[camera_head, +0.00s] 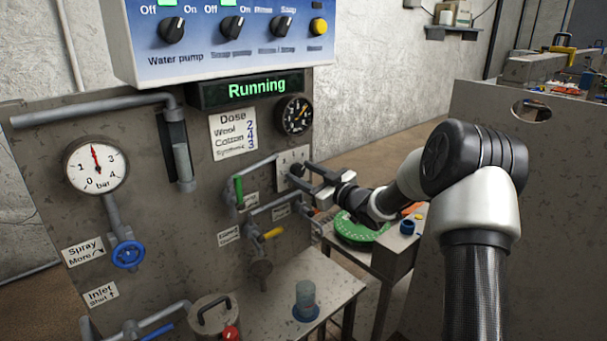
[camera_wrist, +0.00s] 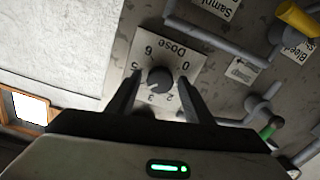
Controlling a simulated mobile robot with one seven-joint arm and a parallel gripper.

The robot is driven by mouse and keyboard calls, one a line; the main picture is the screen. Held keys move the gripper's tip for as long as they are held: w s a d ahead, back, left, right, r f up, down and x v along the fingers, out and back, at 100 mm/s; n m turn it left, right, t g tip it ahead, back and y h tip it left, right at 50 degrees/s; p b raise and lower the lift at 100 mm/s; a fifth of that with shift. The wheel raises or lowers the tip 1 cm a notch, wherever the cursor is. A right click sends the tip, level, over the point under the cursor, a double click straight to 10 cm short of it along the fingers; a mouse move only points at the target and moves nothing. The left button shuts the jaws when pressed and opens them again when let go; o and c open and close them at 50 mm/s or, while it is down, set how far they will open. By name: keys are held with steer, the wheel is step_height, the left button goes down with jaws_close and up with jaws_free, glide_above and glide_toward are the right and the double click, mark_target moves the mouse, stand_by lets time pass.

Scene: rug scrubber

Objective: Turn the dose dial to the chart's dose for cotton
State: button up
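The dose dial (camera_wrist: 160,79), a dark round knob, sits on a pale numbered plate labelled Dose in the wrist view, seen upside down. A light mark on the knob points roughly toward the 3; the 1 and 4 are hidden near my fingers. In the head view the plate (camera_head: 287,157) shows, with the knob mostly behind my gripper (camera_head: 303,177). My gripper is open, one finger on each side of the knob, with visible gaps. The dose chart (camera_head: 233,133) seems to read Wool 2, Cotton 4, Synthetic 3.
Pipes with a green-handled valve (camera_head: 239,190) and a yellow-handled valve (camera_head: 273,233) lie close to the dial. A dark gauge (camera_head: 295,115) is above it. The display (camera_head: 250,90) reads Running. A green disc (camera_head: 355,229) is at the lower right.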

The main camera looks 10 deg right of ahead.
stand_by(0.3)
steer(key=v, duration=1.7)
steer(key=shift+s+d, duration=0.2)
